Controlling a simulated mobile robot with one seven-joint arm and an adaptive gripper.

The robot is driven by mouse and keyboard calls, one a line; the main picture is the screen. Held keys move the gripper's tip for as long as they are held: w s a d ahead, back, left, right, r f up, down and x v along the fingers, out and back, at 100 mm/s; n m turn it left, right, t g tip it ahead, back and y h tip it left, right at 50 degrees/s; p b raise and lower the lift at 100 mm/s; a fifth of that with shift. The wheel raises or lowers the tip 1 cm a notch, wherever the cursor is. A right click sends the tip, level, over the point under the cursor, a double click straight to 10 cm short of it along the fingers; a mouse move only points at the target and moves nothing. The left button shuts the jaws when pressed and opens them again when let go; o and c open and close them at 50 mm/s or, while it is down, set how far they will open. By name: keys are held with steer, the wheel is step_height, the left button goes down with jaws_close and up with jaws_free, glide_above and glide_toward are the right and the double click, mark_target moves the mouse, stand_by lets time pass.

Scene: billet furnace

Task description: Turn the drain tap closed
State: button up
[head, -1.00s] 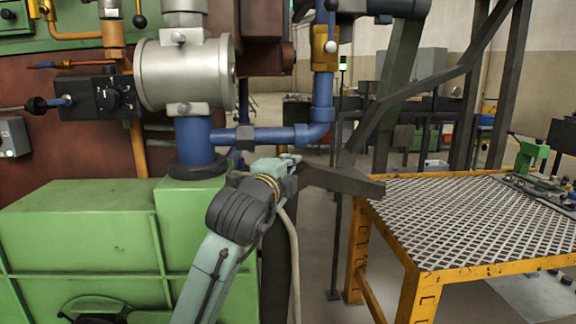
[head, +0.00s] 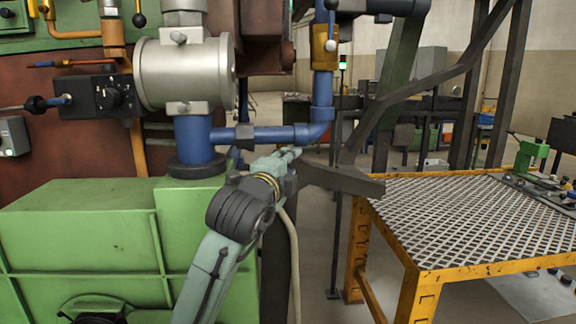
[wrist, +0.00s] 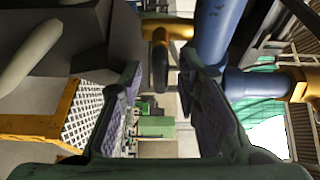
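In the wrist view a brass fitting (wrist: 167,28) with a dark, rounded handle (wrist: 160,66) lies ahead, which looks like the drain tap. The handle shows in the gap between my fingertips, and I see no contact. I cannot make this tap out in the head view, where my arm and the pipes crowd that spot. My gripper (wrist: 160,85) is open, one finger on each side of the gap. In the head view my gripper (head: 290,154) is small, just below the horizontal blue pipe (head: 265,135), pointing away to the right.
A blue pipe (wrist: 218,30) passes close by the right finger. A dark bulky part (wrist: 65,45) fills the upper left of the wrist view. A dark beam (head: 342,180) is right of my gripper. A mesh-topped table (head: 450,215) stands right; a green cabinet (head: 80,230) stands left.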

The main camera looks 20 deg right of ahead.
steer(key=shift+a, duration=0.1)
steer(key=v, duration=1.2)
